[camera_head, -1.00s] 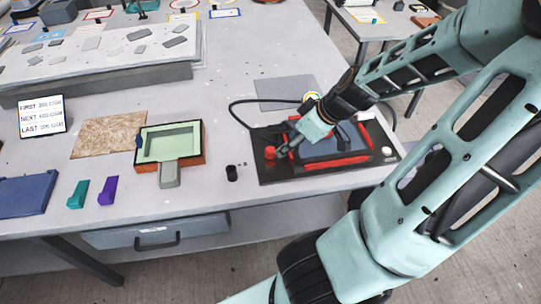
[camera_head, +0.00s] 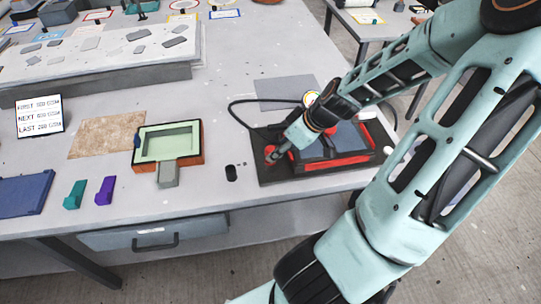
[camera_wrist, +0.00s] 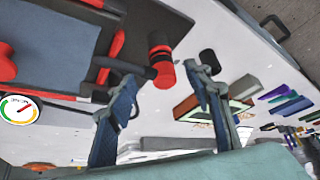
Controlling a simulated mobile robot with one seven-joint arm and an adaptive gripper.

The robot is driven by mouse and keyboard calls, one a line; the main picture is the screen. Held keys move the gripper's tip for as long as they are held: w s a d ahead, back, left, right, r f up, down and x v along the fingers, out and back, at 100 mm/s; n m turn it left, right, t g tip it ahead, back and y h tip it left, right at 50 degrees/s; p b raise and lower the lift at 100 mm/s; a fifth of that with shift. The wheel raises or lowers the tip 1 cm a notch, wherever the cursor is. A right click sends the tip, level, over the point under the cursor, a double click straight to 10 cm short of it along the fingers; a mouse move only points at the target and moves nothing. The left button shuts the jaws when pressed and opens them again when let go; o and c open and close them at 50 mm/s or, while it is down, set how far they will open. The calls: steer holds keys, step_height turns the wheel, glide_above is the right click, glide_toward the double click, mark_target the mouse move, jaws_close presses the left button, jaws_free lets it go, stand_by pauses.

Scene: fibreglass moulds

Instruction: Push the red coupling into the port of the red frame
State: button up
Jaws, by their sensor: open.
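The red coupling (camera_head: 270,151) sits at the left end of the black board, partly covered by my gripper (camera_head: 276,157) in the head view. In the wrist view the red coupling (camera_wrist: 163,75) shows as a short red piece at the end of a black hose, between and just beyond my open fingertips (camera_wrist: 163,76). I cannot tell whether a finger touches it. The red frame (camera_head: 338,163) lies around a dark blue-grey panel on the board; its red edge also shows in the wrist view (camera_wrist: 104,52). I cannot make out the port clearly.
A black board (camera_head: 270,177) carries the frame. A round gauge (camera_head: 310,98) and a black hose (camera_head: 245,101) are behind it. A small black cup (camera_head: 231,173) and a green-lined mould (camera_head: 195,138) stand to the left. The table's front edge is close.

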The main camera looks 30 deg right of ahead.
mark_target(272, 150)
steer(key=w+a+f, duration=0.1)
steer(key=w+f, duration=0.1)
steer(key=f, duration=0.1)
steer(key=shift+w+a+b, duration=0.15)
steer(key=shift+a+b, duration=0.15)
steer(key=shift+a, duration=0.05)
steer(key=shift+w+a+f, duration=0.1)
steer(key=shift+w+f, duration=0.15)
steer(key=shift+f, duration=0.3)
steer(key=shift+c, duration=0.2)
steer(key=c, duration=1.2)
steer(key=shift+r, duration=0.1)
